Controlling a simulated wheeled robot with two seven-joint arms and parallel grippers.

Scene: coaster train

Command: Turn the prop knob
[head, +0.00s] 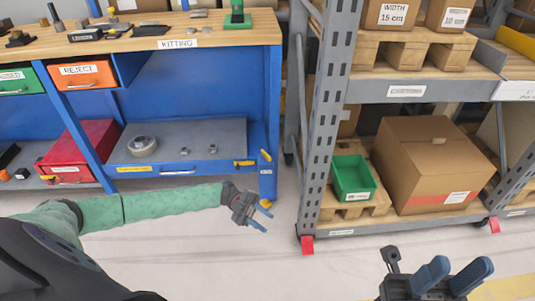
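I cannot make out a prop knob in the head view. My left gripper (262,216) reaches in from the left, in front of the blue workbench's right leg, with its two blue fingers apart and nothing between them. My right gripper (462,267) is at the bottom right, in front of the shelf rack, with its blue fingers apart and empty. Neither gripper visibly touches anything.
The workbench (229,36) has small tools on top, an orange REJECT drawer (83,74) and a red box (70,150) below. The grey rack (327,110) holds a green bin (352,176) and a large carton (432,160). Floor between and in front is clear.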

